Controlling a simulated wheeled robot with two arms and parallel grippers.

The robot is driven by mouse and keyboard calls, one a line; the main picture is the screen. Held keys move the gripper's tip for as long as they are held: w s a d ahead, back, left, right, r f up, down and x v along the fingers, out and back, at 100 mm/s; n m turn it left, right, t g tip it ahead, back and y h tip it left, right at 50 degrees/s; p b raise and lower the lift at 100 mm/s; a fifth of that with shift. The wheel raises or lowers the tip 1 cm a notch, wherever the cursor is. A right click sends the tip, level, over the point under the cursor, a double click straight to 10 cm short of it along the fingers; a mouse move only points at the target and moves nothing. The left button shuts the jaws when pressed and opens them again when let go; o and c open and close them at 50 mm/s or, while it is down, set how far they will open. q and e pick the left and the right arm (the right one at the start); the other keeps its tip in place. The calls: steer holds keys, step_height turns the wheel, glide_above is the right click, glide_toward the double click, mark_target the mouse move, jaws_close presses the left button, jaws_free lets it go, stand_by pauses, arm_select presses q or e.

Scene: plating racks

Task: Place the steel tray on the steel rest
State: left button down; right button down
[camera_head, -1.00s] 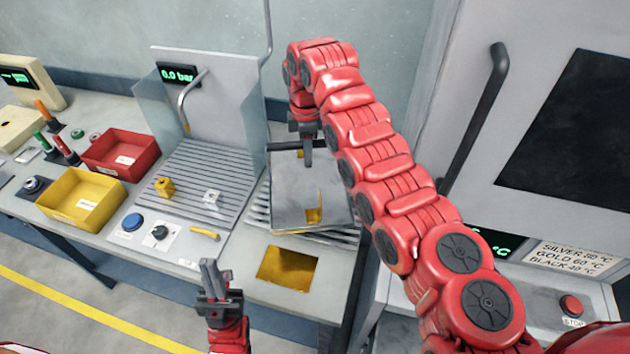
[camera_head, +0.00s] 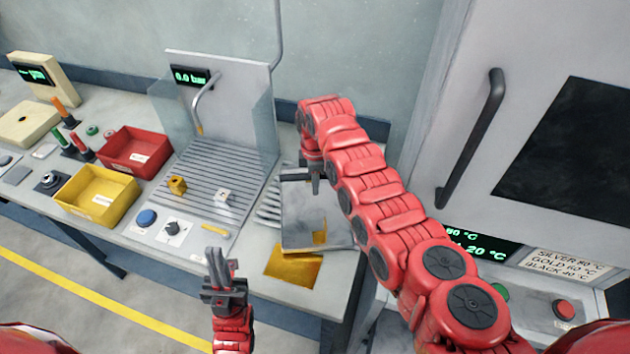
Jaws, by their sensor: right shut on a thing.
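The steel tray (camera_head: 303,212) is a flat grey square at the right end of the bench. My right gripper (camera_head: 316,185) is shut on its far edge. A gold patch (camera_head: 320,238) shows near its front; I cannot tell whether it is a part or a reflection. A slatted metal surface (camera_head: 268,212), apparently the steel rest, shows at the tray's left and is largely hidden by it. I cannot tell whether they touch. My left gripper (camera_head: 219,255) is upright and empty in front of the bench; its finger gap is unclear.
A ribbed station (camera_head: 215,165) with clear side panels and a tap stands left of the tray, with a gold and a silver cube on it. A gold-lined opening (camera_head: 292,268) lies in front. Yellow (camera_head: 97,195) and red (camera_head: 135,150) bins stand left. A cabinet (camera_head: 520,80) stands right.

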steer(key=c, duration=0.7)
jaws_free()
steer(key=shift+r, duration=0.1)
step_height(320, 180, up, 10)
steer(key=b, duration=0.5)
steer(key=shift+r+b, duration=0.4)
steer(key=shift+r, duration=0.6)
